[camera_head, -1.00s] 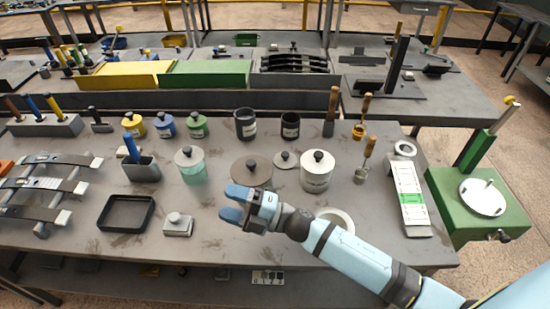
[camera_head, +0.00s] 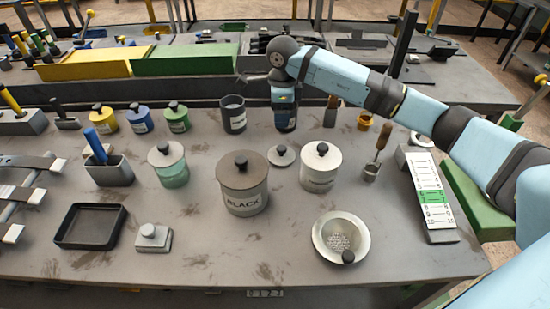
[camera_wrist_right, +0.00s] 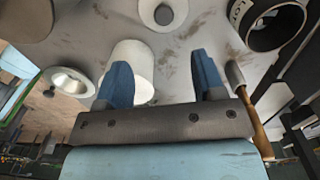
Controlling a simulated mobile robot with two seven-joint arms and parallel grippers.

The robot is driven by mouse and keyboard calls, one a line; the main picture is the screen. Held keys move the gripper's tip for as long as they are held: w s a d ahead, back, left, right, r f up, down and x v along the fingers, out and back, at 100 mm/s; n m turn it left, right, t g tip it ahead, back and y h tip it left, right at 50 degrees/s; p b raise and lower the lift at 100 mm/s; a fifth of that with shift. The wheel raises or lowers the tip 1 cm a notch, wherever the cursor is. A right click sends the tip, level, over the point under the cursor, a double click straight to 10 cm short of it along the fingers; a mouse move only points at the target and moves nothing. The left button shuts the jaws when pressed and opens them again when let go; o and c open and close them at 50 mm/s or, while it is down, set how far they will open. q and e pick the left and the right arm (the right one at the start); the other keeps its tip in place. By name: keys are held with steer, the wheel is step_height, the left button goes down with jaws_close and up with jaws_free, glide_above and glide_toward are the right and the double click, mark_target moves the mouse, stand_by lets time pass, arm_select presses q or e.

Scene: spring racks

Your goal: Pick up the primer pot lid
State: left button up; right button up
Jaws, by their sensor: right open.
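A white pot (camera_head: 319,173) with a fitted lid (camera_head: 322,153) and black knob stands right of centre; its label is too small to read surely, so I cannot tell that it is the primer pot. A small grey lid (camera_head: 282,157) with a dark knob lies flat on the table left of it. My right gripper (camera_head: 284,98) is behind them, in front of a dark can. In the right wrist view my gripper (camera_wrist_right: 162,78) is open and empty; the white pot (camera_wrist_right: 130,58) shows beyond the fingers, the small lid (camera_wrist_right: 163,14) farther up. My left gripper is out of view.
A pot marked BLACK (camera_head: 243,196) with a brown lid stands left of the small lid. A green-white lidded pot (camera_head: 170,168) is farther left. A white bowl (camera_head: 318,240) is at the front. A wooden-handled tool (camera_head: 380,145) stands right. The front middle is clear.

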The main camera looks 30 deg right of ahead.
glide_above(282, 148)
step_height(282, 148, down, 7)
steer(key=shift+f, duration=0.2)
steer(key=shift+w+f+p, duration=0.1)
steer(key=shift+f+p, duration=0.4)
steer(key=shift+f, duration=2.75)
steer(key=c, duration=1)
